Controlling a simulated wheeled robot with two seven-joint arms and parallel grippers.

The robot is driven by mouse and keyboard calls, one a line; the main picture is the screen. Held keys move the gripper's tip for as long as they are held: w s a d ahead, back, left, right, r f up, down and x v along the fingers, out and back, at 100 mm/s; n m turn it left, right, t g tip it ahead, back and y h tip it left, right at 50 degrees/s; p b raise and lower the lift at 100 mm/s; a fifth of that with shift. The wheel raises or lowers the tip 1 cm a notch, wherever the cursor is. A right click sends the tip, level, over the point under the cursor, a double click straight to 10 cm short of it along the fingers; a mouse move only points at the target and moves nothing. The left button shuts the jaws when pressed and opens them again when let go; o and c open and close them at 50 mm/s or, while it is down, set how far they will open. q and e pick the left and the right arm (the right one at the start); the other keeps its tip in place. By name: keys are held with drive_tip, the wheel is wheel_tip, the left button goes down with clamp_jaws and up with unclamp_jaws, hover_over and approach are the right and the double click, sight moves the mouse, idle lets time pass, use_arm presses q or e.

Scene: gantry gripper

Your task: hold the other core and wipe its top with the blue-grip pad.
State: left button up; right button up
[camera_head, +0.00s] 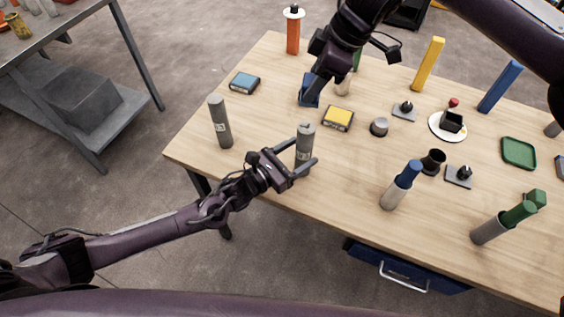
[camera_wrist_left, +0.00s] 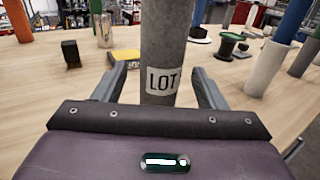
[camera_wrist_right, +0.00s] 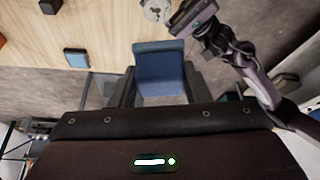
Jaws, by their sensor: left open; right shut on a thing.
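A grey cylindrical core (camera_head: 304,141) with a white label stands upright near the table's front edge. It also shows in the left wrist view (camera_wrist_left: 164,45), where the label reads "LOT". My left gripper (camera_head: 305,156) is open, with one finger on each side of this core. Another grey core (camera_head: 220,122) stands upright to the left. My right gripper (camera_head: 316,84) is shut on the blue-grip pad (camera_head: 309,92), behind the core in the head view. The pad's blue grip fills the space between the fingers in the right wrist view (camera_wrist_right: 160,72); its underside is hidden.
A yellow-topped block (camera_head: 338,118) lies right of the pad and a blue-topped block (camera_head: 244,82) left of it. A blue-topped cylinder (camera_head: 402,184), small black-knobbed pieces and a white plate (camera_head: 437,132) stand farther right. Wood between the two cores is clear.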

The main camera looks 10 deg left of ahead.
use_arm(q)
drive_tip(key=shift+x, duration=2.05)
drive_tip(key=shift+c, duration=0.2)
clamp_jaws()
